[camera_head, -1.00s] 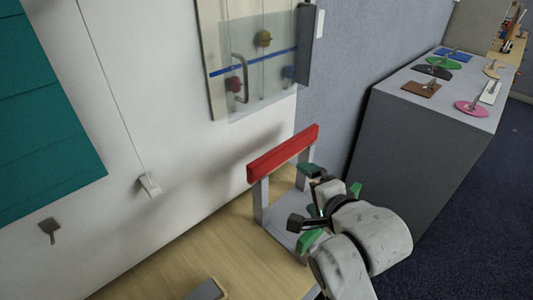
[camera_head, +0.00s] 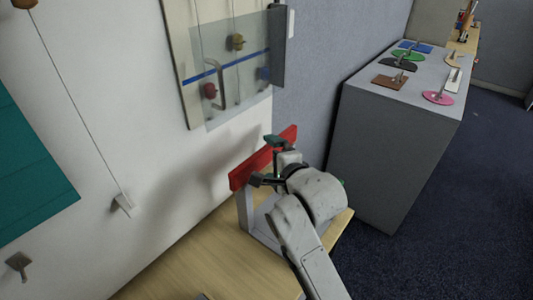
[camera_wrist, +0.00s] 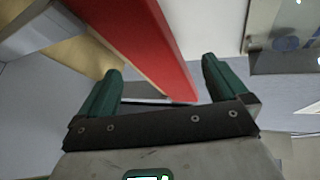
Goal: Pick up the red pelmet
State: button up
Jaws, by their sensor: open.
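The red pelmet (camera_head: 243,175) is a long red bar lying across the top of a grey stand (camera_head: 244,210) near the wall. My gripper (camera_head: 268,160) is at the middle of the pelmet and hides part of it. In the wrist view, my gripper (camera_wrist: 161,68) has its two green fingers wide apart, and the pelmet (camera_wrist: 130,35) runs between them in the picture. No grip on it shows. I cannot tell how deep the bar sits between the fingers.
The stand is on a wooden table (camera_head: 190,265). A clear panel (camera_head: 235,65) with a handle hangs on the wall above. A grey block (camera_head: 385,150) with several coloured handled discs stands to the right. A teal board (camera_head: 30,190) is at left.

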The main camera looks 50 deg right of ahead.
jog(key=shift+x, duration=1)
jog(key=c, duration=1.1)
